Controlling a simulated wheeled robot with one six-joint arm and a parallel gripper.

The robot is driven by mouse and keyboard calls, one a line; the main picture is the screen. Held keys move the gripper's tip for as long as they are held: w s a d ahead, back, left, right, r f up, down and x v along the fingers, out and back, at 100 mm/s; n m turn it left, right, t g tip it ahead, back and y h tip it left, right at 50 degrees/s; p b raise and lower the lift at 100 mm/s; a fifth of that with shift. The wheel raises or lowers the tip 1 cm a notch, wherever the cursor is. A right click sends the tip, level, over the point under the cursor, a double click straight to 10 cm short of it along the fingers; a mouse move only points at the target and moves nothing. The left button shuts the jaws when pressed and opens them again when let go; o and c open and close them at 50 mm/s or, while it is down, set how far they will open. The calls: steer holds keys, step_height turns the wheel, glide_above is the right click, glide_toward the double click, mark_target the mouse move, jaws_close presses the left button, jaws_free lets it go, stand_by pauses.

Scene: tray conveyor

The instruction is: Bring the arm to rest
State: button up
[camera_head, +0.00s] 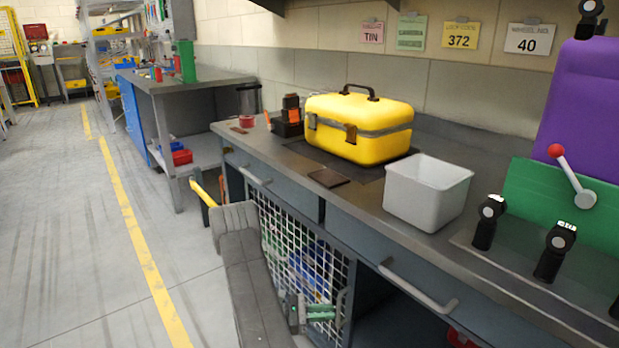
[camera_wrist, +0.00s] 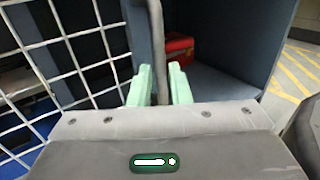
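My gripper (camera_head: 320,312) is low in front of the workbench, by the right edge of a white wire-mesh panel (camera_head: 275,240). In the wrist view its two pale green fingers (camera_wrist: 160,88) stand apart. A grey upright post (camera_wrist: 157,45) shows in the gap between them; I cannot tell whether the fingers touch it. Nothing loose is seen held. The mesh (camera_wrist: 70,50) fills the left of the wrist view. My arm comes down at the left of the bench in the head view.
The bench top holds a yellow toolbox (camera_head: 345,140), a white bin (camera_head: 410,210) and a purple-and-green machine with a red-knobbed lever (camera_head: 572,175). Drawer handles (camera_head: 420,292) stick out in front. An open compartment holds a red box (camera_wrist: 178,48). The floor at left is clear.

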mark_target(338, 324)
steer(key=d, duration=0.4)
steer(key=shift+w+b, duration=0.15)
steer(key=shift+b, duration=0.2)
steer(key=shift+d, duration=0.1)
steer(key=shift+s+d, duration=0.1)
steer(key=shift+s, duration=0.1)
